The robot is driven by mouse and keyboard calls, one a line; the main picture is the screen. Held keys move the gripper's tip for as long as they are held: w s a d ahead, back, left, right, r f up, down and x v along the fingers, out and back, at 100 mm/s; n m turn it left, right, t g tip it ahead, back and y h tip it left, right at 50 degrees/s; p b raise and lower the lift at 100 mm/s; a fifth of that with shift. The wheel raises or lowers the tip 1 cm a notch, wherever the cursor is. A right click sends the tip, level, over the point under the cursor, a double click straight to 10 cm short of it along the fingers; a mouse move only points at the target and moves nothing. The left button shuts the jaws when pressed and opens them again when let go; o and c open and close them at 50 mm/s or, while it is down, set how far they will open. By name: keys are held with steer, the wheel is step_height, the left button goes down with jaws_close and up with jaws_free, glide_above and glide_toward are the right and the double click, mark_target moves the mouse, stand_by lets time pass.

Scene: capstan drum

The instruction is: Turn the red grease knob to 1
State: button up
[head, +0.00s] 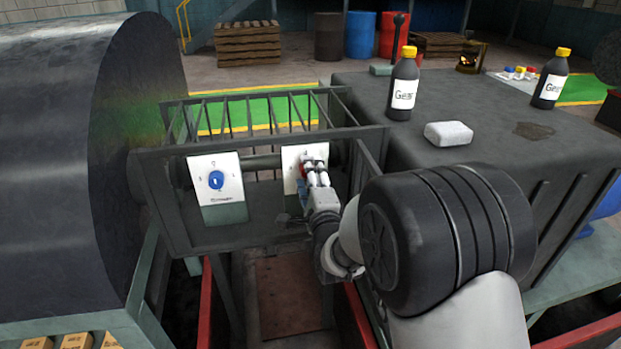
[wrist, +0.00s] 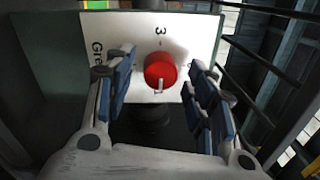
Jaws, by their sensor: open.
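The red grease knob (wrist: 160,69) sits on a white panel (wrist: 200,32) in the wrist view. Its white mark lies at the knob's lower edge in that view, on the side away from the printed 3. My gripper (wrist: 164,66) is open, with one blue-padded finger on each side of the knob and a gap visible on both sides. In the head view, my gripper (head: 314,172) is in front of the right panel (head: 291,162) and hides most of the red knob (head: 304,173).
A second panel with a blue knob (head: 216,180) hangs to the left on the same railed frame (head: 160,205). A large dark drum (head: 70,150) stands at far left. Bottles (head: 402,88) and a white block (head: 449,133) stand on the grey housing at right.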

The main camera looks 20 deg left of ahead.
steer(key=v, duration=1.2)
